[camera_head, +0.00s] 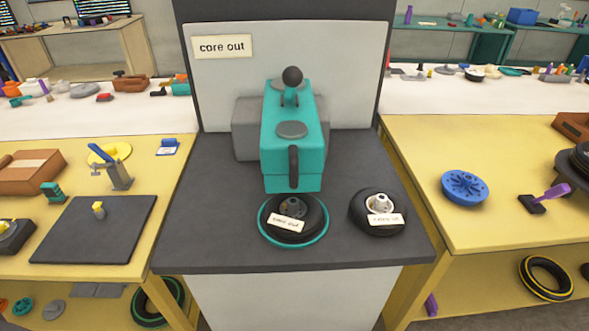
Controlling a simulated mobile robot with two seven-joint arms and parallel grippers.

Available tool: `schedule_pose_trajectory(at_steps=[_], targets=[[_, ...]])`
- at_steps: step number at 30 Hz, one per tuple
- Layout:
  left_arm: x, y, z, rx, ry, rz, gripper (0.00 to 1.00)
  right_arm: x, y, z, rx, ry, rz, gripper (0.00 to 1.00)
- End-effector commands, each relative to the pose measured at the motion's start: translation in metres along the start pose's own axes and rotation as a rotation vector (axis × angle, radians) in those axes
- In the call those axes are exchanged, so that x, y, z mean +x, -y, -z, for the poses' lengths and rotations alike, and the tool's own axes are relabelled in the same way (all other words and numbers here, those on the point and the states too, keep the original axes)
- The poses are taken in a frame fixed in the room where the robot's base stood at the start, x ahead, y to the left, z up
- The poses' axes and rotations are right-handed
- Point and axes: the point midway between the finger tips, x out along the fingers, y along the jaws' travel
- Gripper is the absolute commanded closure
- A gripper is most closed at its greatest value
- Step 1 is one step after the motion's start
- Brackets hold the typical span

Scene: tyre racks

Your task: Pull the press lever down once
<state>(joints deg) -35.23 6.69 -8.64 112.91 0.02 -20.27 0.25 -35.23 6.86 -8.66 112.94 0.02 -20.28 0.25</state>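A teal press (291,150) stands on the dark top of the middle bench, in front of a pale back panel. A black ball knob (292,76) sits on a short teal stem at the top of the press. A dark upright bar (293,167) is on its front face. I cannot tell which of these is the lever. Neither of my grippers is in view.
A second labelled tyre (365,222) lies to the right on the dark bench top (210,240). A "core out" sign (222,46) is on the back panel. Yellow tables flank the bench, with a dark mat (85,235) left and a blue disc (464,186) right.

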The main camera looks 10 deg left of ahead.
Motion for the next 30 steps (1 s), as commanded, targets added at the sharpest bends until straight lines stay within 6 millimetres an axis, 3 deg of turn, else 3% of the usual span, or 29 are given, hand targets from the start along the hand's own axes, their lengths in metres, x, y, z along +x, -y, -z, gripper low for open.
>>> schedule_pose_trajectory(at_steps=[1, 11, 30], targets=[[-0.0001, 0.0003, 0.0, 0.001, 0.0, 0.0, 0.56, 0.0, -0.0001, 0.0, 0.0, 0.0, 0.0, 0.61], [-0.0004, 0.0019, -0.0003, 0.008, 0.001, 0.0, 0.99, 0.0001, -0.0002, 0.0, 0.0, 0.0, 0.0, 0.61], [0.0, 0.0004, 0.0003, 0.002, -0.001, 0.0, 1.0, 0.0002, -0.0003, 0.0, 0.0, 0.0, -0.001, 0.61]])
